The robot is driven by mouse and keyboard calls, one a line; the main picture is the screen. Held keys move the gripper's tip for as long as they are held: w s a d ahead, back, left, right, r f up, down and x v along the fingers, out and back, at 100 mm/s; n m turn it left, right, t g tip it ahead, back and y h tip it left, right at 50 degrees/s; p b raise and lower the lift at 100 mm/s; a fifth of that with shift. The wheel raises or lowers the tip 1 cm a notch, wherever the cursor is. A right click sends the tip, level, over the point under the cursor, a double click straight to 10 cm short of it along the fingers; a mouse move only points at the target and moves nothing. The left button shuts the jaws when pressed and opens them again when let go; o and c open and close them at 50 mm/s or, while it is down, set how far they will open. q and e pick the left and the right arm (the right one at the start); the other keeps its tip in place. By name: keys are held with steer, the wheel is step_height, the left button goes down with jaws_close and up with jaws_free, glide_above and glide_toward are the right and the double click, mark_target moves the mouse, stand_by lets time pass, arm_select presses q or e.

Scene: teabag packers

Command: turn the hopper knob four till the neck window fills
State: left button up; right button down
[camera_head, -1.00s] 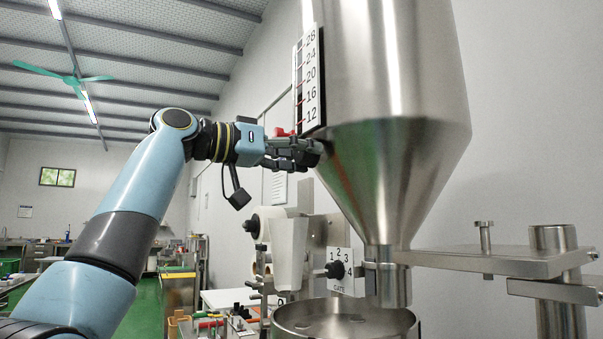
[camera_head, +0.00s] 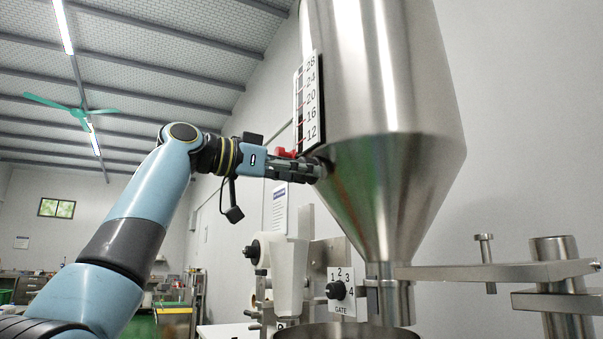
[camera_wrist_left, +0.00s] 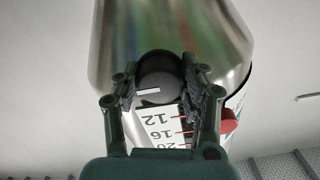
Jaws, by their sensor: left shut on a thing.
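The steel hopper (camera_head: 392,90) fills the right of the head view, with a narrow neck (camera_head: 399,303) below its cone. My left gripper (camera_head: 310,170) is at the hopper's left side, just under the level scale (camera_head: 311,100). In the left wrist view its fingers (camera_wrist_left: 162,88) are shut on a round black knob (camera_wrist_left: 160,72) with a white mark. A second black knob (camera_head: 336,290) sits on a white plate numbered 1 to 4 and marked GATE, beside the neck. I cannot make out a window or its fill. My right gripper is out of view.
A metal bracket arm (camera_head: 500,271) and post (camera_head: 560,300) stand right of the neck. A steel bowl rim (camera_head: 345,331) lies below it. A red pointer (camera_head: 286,153) shows by the scale, close to my gripper. White machine parts (camera_head: 290,270) stand lower left of the hopper.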

arm_select(q)
steer(key=o, duration=0.9)
steer(key=v, duration=1.2)
